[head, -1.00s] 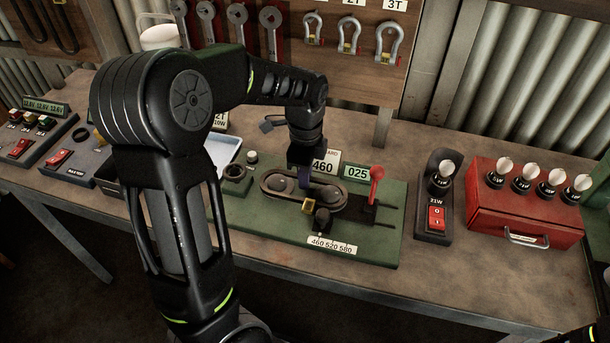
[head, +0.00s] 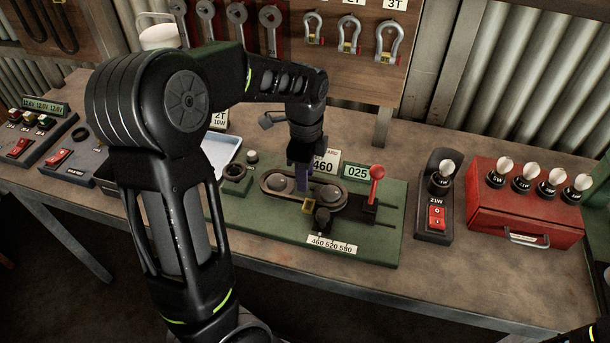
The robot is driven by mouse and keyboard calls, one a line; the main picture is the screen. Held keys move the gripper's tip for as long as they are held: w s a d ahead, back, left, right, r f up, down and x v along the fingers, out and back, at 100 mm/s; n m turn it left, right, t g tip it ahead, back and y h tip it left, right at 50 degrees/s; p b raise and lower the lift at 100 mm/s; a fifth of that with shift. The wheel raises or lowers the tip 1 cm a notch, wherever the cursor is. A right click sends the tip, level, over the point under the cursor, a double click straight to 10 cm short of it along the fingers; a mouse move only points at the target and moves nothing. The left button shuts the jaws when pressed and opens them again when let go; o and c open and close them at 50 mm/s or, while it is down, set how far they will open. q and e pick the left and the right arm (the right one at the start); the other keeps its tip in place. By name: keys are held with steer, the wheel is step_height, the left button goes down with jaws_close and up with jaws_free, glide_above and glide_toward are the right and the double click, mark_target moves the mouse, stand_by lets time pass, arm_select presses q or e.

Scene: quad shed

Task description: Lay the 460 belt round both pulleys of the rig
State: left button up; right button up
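The green rig (head: 370,245) stands on the bench, with "460" and "025" signs at its back. Two round pulleys sit in its middle, the left pulley (head: 278,183) and the right pulley (head: 328,196). A dark band, seemingly the 460 belt (head: 268,194), outlines the oval around both; its seating on the far side cannot be made out. My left gripper (head: 302,186) points down over the gap between the pulleys; its fingers overlap, so their opening and any hold on the belt are unclear.
A red-handled lever (head: 376,185) stands at the rig's right, and a dark knob (head: 322,220) at its front. A lamp stand (head: 437,215) and a red box (head: 525,215) with several bulbs are further right. A pale tray (head: 221,152) lies behind my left arm.

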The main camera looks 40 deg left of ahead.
arm_select(q)
step_height(320, 180, up, 7)
steer(key=shift+b, duration=0.4)
steer(key=shift+s, duration=0.1)
stand_by(0.3)
